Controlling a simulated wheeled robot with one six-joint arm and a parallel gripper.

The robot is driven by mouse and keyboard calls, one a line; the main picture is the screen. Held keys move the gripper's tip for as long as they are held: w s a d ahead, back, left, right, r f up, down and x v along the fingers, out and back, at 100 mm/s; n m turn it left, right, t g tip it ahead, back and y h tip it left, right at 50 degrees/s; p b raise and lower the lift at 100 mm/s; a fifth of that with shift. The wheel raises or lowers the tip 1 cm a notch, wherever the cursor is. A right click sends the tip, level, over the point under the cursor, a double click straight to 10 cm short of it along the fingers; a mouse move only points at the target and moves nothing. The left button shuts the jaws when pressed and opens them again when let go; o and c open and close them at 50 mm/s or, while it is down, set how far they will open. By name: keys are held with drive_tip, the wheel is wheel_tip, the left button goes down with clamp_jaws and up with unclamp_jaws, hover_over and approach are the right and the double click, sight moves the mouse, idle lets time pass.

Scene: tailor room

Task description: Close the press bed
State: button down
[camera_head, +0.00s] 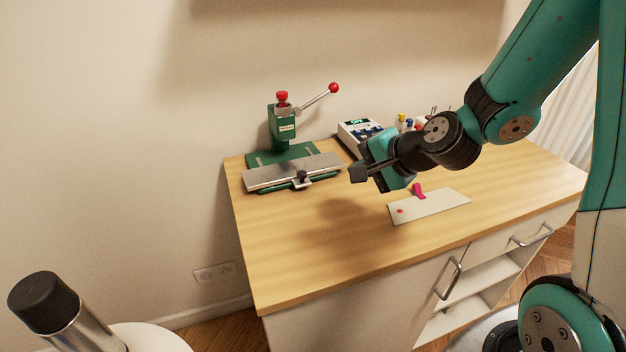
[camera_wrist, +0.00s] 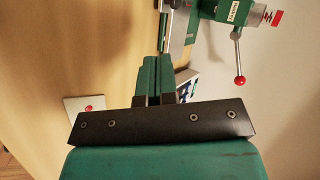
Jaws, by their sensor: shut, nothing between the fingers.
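The press (camera_head: 285,128) is green, with a red top knob and a lever ending in a red ball, at the back left of the table. Its flat metal press bed (camera_head: 280,175) sticks out in front of the green base, with a small black knob at its front edge. In the wrist view, the press (camera_wrist: 232,12) and bed (camera_wrist: 178,32) show at the top, partly cut off. My gripper (camera_head: 358,173) is shut and empty, above the table to the right of the bed and apart from it. Its fingers also show in the wrist view (camera_wrist: 154,72).
A white control box (camera_head: 358,131) with a lit display stands behind my gripper. Small bottles (camera_head: 405,122) stand beside it. A pale board (camera_head: 440,207) with a red dot and a pink item (camera_head: 417,190) lies on the wooden table (camera_head: 300,265). The table's front left is clear.

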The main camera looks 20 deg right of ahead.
drive_tip(key=p, duration=0.2)
approach(304, 180)
drive_tip(key=f, duration=0.2)
drive_tip(key=shift+w+a+f+p, duration=0.25)
drive_tip(key=shift+w+a+p, duration=0.05)
drive_tip(key=shift+w+p, duration=0.1)
drive_tip(key=shift+w+a+f+p, duration=0.15)
drive_tip(key=shift+w+a, duration=0.15)
drive_tip(key=shift+w, duration=0.25)
drive_tip(key=shift+w+a+p, duration=0.15)
drive_tip(key=shift+w+a, duration=0.15)
drive_tip(key=shift+w, duration=0.25)
drive_tip(key=shift+w+a+f, duration=0.25)
drive_tip(key=shift+w+a, duration=0.05)
drive_tip(key=shift+w, duration=0.3)
